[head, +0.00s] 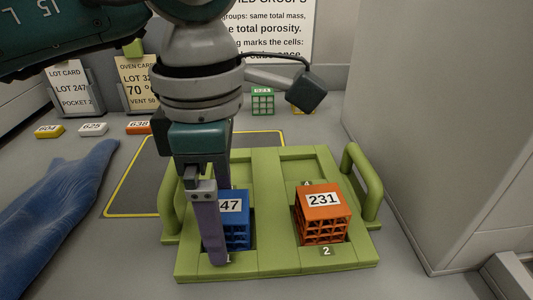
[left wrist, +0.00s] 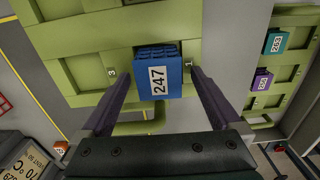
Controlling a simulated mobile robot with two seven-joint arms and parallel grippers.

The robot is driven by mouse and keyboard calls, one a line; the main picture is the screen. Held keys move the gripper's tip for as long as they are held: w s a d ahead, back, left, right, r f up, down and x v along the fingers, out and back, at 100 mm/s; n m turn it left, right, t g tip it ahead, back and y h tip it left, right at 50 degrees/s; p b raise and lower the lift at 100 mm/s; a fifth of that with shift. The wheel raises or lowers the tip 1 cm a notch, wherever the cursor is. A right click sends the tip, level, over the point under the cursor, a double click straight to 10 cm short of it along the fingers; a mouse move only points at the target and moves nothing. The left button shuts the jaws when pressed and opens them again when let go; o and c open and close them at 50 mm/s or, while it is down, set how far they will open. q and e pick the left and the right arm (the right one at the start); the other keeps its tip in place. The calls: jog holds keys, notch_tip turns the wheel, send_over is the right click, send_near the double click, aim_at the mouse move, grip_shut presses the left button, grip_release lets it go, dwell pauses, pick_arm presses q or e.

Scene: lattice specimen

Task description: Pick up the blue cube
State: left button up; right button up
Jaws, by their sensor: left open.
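The blue cube (head: 238,234), a lattice block with a white label reading 247, sits in a left-hand pocket of the green tray (head: 268,262). It also shows in the left wrist view (left wrist: 172,57). My left gripper (head: 222,232) comes down over it, open. In the left wrist view its fingers (left wrist: 161,76) stand on either side of the cube, with a gap at least on the right. In the head view the near finger hides the cube's left part. I cannot tell whether that finger touches it. My right gripper is not in view.
An orange lattice cube (head: 322,220) labelled 231 sits in the tray's right side. Tray handles (head: 362,185) rise at both sides. A blue cloth (head: 60,215) lies left. A green cube (head: 262,102) stands behind. A second tray (left wrist: 285,97) holds teal (left wrist: 275,41) and purple (left wrist: 262,80) cubes.

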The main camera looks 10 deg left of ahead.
pick_arm(q)
jog(key=shift+f, duration=0.15)
jog(key=c, duration=1.4)
jog(key=shift+c, duration=0.2)
